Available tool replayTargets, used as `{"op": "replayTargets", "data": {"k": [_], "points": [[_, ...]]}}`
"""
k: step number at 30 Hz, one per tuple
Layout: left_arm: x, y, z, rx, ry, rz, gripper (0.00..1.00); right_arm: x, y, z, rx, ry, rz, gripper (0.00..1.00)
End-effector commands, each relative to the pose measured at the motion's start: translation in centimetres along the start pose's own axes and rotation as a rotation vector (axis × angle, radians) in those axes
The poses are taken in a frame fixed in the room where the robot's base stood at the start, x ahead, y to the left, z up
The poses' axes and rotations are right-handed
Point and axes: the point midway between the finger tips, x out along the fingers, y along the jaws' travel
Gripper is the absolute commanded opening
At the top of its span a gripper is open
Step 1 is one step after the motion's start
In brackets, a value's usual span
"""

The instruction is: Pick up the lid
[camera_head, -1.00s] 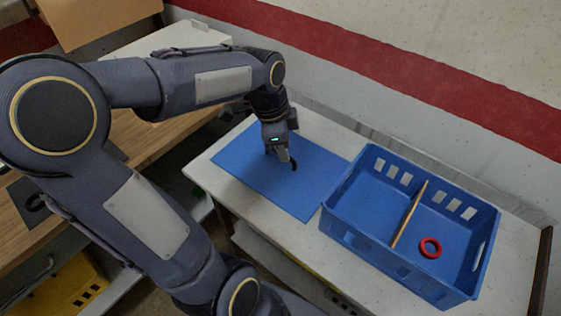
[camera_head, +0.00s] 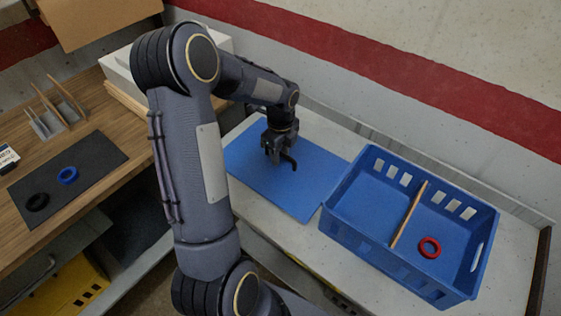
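My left gripper (camera_head: 280,157) hangs over the blue mat (camera_head: 305,190), fingers pointing down. A small dark curved piece (camera_head: 292,162) shows at the right side of its fingertips. I cannot tell whether this is a finger or a thing held, nor whether the fingers are open or shut. No thing shows clearly as a lid. My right gripper is not in view.
A blue crate (camera_head: 350,231) with a wooden divider (camera_head: 409,214) holds a red ring (camera_head: 430,247) in its right part. On the left bench, a black mat (camera_head: 95,160) bears a blue ring (camera_head: 67,175) and a black ring (camera_head: 37,202). A grey rack (camera_head: 46,126) stands behind.

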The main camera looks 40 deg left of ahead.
Motion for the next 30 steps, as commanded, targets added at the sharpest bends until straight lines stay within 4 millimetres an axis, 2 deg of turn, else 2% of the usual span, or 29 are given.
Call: {"op": "replayTargets", "data": {"k": [9, 15, 17, 26, 30], "points": [[0.6, 0.0, 0.0, -0.001, 0.000, -0.001, 0.32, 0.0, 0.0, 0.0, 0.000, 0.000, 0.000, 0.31], [0.5, 0.0, 0.0, 0.000, 0.000, -0.001, 0.06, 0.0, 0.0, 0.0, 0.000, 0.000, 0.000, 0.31], [0.5, 0.0, 0.0, 0.000, 0.000, -0.002, 0.00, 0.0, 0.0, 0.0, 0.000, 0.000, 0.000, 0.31], [0.4, 0.0, 0.0, 0.000, 0.000, -0.003, 0.00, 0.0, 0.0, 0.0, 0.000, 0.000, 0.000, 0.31], [-0.5, -0.1, 0.0, -0.001, -0.001, -0.005, 0.00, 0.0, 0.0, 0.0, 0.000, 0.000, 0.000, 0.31]]}}
